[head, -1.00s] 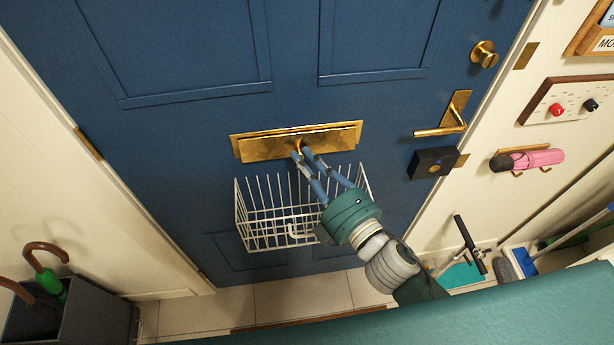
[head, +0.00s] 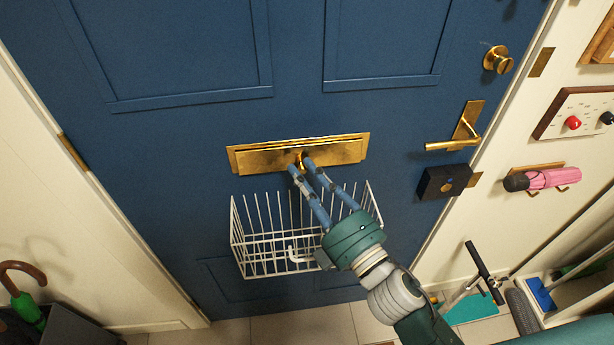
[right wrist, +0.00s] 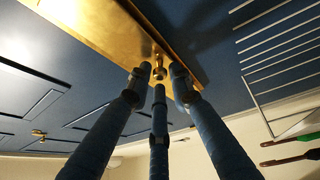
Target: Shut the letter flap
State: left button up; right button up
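The brass letter flap (head: 265,160) is set in a brass plate on the blue door (head: 190,60). A dark line runs along its upper edge. I cannot tell whether it lies fully flush. A small knob (right wrist: 159,73) sticks out of its middle. My right gripper (head: 301,163) is at the knob. In the right wrist view, the brass flap (right wrist: 105,25) fills the top, and the fingertips of my right gripper (right wrist: 158,80) stand apart around the knob, with small gaps showing. Whether any fingertip touches is unclear. My left gripper is not in view.
A white wire basket (head: 262,232) hangs on the door just below the flap, close under my right gripper. A brass door handle (head: 455,143) and a dark lock box (head: 444,182) are to the right. A pink umbrella (head: 550,179) hangs on the wall farther right.

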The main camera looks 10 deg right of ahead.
jog(key=shift+d+f, duration=0.1)
jog(key=shift+s+d+f, duration=0.1)
jog(key=shift+s+d, duration=0.1)
jog(key=shift+s, duration=0.1)
jog(key=v, duration=1.1)
jog(key=shift+s+r, duration=0.2)
jog(key=shift+r, duration=0.05)
